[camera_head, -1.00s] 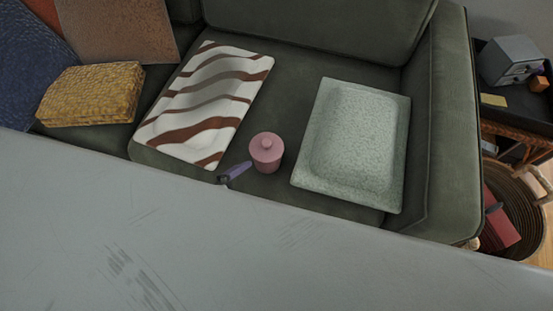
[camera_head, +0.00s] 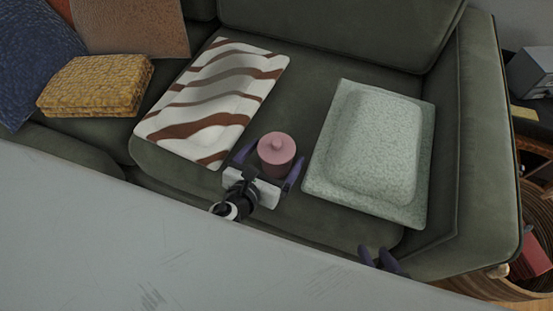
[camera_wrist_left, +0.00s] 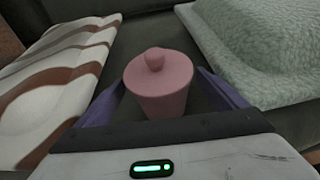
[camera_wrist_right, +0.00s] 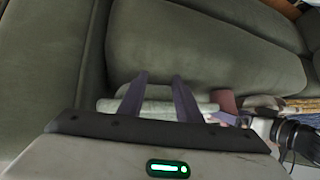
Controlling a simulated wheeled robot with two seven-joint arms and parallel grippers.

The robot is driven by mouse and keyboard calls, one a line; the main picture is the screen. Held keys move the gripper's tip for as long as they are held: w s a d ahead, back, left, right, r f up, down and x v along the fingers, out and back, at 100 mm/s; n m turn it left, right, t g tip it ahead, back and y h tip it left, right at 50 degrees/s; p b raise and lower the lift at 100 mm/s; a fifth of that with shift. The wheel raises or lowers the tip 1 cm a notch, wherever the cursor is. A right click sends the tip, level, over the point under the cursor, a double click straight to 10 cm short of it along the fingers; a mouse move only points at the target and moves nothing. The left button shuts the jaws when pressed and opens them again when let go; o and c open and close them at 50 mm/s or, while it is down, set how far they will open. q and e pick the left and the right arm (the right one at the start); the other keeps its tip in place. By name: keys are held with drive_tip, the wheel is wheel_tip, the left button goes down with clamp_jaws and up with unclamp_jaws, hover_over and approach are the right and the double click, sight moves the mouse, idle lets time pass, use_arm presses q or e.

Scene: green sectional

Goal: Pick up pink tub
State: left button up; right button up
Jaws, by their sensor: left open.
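The pink tub (camera_head: 277,152) with a round-knobbed lid stands upright on the green sofa seat, between the striped cushion and the pale green cushion. My left gripper (camera_head: 270,163) is open, with its purple fingers on either side of the tub. In the left wrist view the tub (camera_wrist_left: 158,82) sits between the spread fingers, and a gap shows on each side near the tips. My right gripper (camera_head: 381,257) is at the sofa's front edge, below the pale green cushion. Its fingers are apart and empty in the right wrist view (camera_wrist_right: 158,80).
The striped cushion (camera_head: 215,100) lies left of the tub and the pale green cushion (camera_head: 372,145) right of it. A folded yellow cloth (camera_head: 97,85) lies further left. A grey surface (camera_head: 120,240) fills the foreground. A wicker basket (camera_head: 540,225) stands at right.

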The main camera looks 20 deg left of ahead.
use_arm(q)
drive_tip(key=b+x, duration=0.1)
drive_tip(key=x, duration=0.4)
drive_tip(key=shift+w+r, duration=0.15)
drive_tip(key=shift+c, duration=0.3)
drive_tip(key=c, duration=1.2)
drive_tip(key=shift+o, duration=0.2)
drive_tip(key=shift+r, duration=0.1)
